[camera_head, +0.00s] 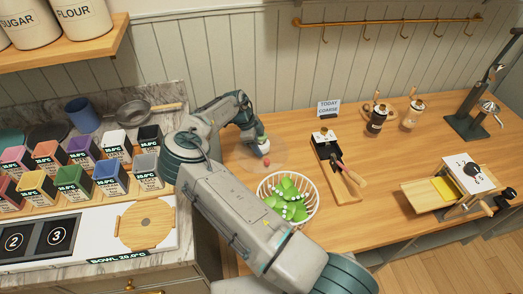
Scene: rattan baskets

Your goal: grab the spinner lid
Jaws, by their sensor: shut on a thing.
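The spinner lid (250,168) looks like a faint, see-through disc with a small red knob, on or just above the wooden counter. My gripper (264,154) is at the knob, pointing down, and is shut on the lid. The fingers are small here and partly hidden by my own wrist. Whether the lid touches the counter cannot be told. A white slotted basket (263,188) full of green leaves (287,200) stands just in front of the lid, its lower left side close to my arm.
Farther right are two hand grinders (376,118) and a box-like device (465,175). Coloured containers (73,180) and a round wooden board (146,222) are at left. Counter is clear behind the lid.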

